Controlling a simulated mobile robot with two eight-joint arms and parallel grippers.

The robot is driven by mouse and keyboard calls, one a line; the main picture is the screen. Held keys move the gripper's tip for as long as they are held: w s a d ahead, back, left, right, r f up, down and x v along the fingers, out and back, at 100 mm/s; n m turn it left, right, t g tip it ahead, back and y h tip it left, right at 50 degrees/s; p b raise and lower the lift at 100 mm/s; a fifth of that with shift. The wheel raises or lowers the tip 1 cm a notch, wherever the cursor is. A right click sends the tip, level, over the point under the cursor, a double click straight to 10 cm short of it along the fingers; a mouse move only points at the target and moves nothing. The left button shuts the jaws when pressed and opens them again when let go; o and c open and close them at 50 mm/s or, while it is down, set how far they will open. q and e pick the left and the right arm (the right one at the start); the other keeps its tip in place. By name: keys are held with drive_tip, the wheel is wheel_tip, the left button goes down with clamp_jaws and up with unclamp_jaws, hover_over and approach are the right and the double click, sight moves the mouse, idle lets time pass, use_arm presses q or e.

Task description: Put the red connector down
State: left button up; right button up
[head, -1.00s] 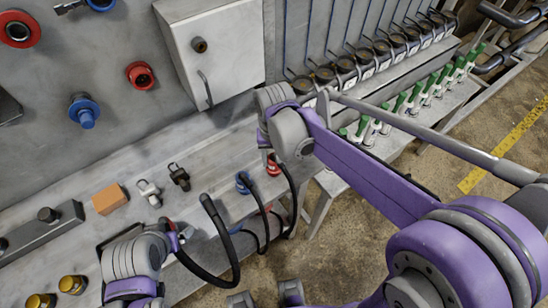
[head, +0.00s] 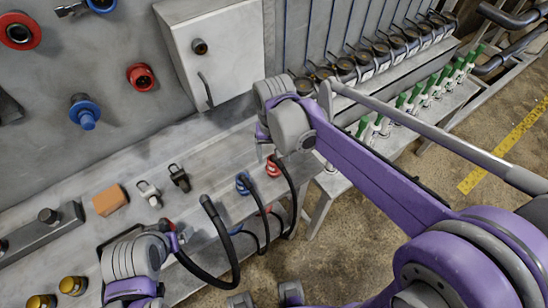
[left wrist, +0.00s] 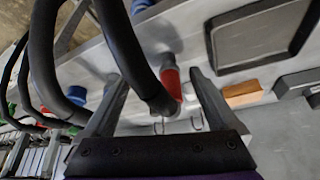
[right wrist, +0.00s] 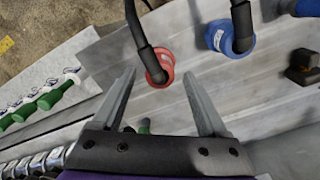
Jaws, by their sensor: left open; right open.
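A red connector (head: 273,166) with a black hose sits on the bench's front edge, beside a blue connector (head: 243,184). In the right wrist view the red connector (right wrist: 160,66) shows between and beyond the fingertips. My right gripper (right wrist: 159,73) is open, apart from it; in the head view its arm hangs just above it. Another red connector (left wrist: 171,82) on a black hose shows between the spread fingers of my left gripper (left wrist: 158,77); contact cannot be told. In the head view the left fingers are mostly hidden by the wrist.
An orange block (head: 110,200) and two small clasps, one light (head: 148,193) and one dark (head: 179,178), lie on the bench. Black hoses loop over its front edge. A grey cabinet (head: 213,55) stands behind. Green-topped items (head: 415,95) line a shelf at right.

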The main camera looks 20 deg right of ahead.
wheel_tip(320, 180, up, 8)
drive_tip(key=shift+r+p, duration=0.25)
drive_tip(key=shift+p, duration=0.05)
drive_tip(key=shift+r, duration=0.35)
drive_tip(key=shift+s+r, duration=0.1)
drive_tip(key=shift+s, duration=0.05)
drive_tip(key=s+d+f+n+t, duration=0.2)
drive_tip(key=s+d+f+t, duration=0.3)
drive_tip(key=s+f, duration=0.5)
drive_tip(key=s+d, duration=0.1)
drive_tip(key=s, duration=0.2)
drive_tip(key=shift+s+d+f, duration=0.3)
